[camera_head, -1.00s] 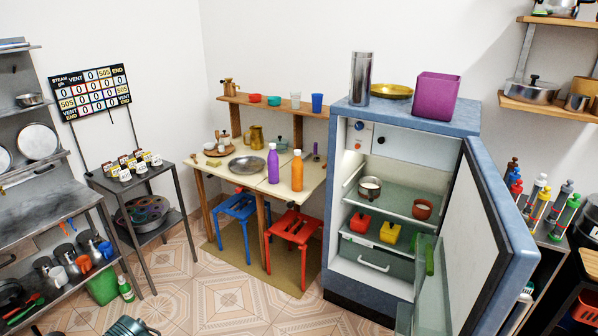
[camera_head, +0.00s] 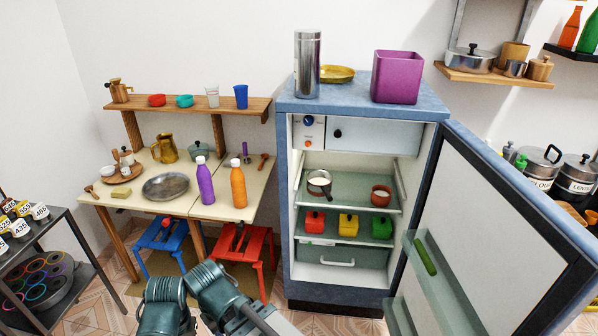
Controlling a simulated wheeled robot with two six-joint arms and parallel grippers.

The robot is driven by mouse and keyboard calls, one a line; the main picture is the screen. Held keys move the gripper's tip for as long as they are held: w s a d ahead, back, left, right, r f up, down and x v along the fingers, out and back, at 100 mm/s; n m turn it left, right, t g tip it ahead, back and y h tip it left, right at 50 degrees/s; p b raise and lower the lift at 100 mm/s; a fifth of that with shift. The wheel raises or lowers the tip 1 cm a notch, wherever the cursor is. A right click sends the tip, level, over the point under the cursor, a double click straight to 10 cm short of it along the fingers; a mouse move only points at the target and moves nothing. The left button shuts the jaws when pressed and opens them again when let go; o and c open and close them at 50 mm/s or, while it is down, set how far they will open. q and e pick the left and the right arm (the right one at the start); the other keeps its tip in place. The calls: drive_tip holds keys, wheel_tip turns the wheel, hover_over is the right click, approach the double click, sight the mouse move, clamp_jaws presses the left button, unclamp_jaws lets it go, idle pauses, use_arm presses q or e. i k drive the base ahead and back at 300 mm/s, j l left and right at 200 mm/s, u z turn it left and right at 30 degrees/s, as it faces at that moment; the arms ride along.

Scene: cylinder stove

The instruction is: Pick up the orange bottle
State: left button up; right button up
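The orange bottle (camera_head: 238,185) stands upright on the cream table (camera_head: 214,208), near its front edge. It has a white cap and stands just right of a purple bottle (camera_head: 205,183), with a small gap between them. Teal ribbed parts of my own arm show at the bottom, in front of the table and well below the bottle. No gripper fingertips can be made out in the view. Nothing is touching the orange bottle.
A metal plate (camera_head: 166,187) lies left of the bottles. A wooden shelf (camera_head: 190,106) with cups runs behind the table. Blue (camera_head: 163,240) and red (camera_head: 243,245) stools stand below. The fridge (camera_head: 362,107) is right of the table, its door (camera_head: 492,225) open to the right.

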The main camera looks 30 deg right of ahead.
sight(237, 181)
drive_tip(key=i+z, duration=0.7)
drive_tip(key=i+j+z, duration=0.15)
drive_tip(key=z, duration=0.2)
